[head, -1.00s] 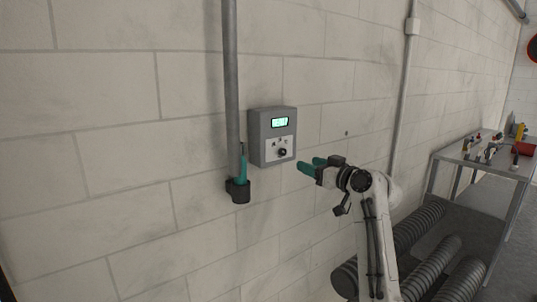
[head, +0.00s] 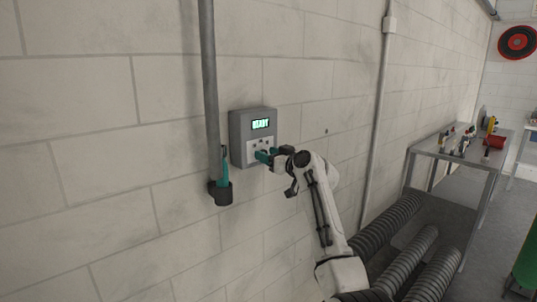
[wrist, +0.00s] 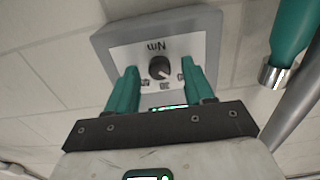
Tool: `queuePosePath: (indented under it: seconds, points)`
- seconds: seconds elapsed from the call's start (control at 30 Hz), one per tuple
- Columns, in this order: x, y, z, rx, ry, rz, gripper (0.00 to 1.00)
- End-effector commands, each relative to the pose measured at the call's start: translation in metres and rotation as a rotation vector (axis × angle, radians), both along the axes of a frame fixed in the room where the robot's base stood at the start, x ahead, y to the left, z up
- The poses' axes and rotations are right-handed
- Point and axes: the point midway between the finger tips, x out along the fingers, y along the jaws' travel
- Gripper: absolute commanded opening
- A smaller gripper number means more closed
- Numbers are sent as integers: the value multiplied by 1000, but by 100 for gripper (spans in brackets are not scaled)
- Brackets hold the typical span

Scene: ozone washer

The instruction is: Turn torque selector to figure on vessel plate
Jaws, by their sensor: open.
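The torque selector is a small black knob (wrist: 160,68) on a white plate marked "Nm", upside down in the wrist view. It sits on a grey wall box (head: 236,140) whose green display (head: 261,124) reads "READY". Figures ring the knob, partly covered by my fingers and too small to read surely. My gripper (wrist: 159,72) is open, with one teal finger on each side of the knob; I cannot tell whether they touch it. In the head view my gripper (head: 264,155) is at the box's lower front and hides the knob. I see no vessel plate.
A teal-handled tool (head: 224,170) stands in a black holder (head: 220,194) left of the box, beside a vertical pipe (head: 209,90). Ribbed hoses (head: 410,250) lie low at the right. A metal table (head: 436,152) with tools and a red item stands farther back.

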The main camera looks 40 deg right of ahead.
Motion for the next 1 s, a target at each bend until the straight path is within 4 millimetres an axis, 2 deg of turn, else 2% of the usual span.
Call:
queuePosePath:
  seconds: [0.3,0.87,1.0]
  points:
    - [2,0,0,0,0,0,52]
    - [2,0,0,0,1,0,0]
    - [2,0,0,3,1,0,0]
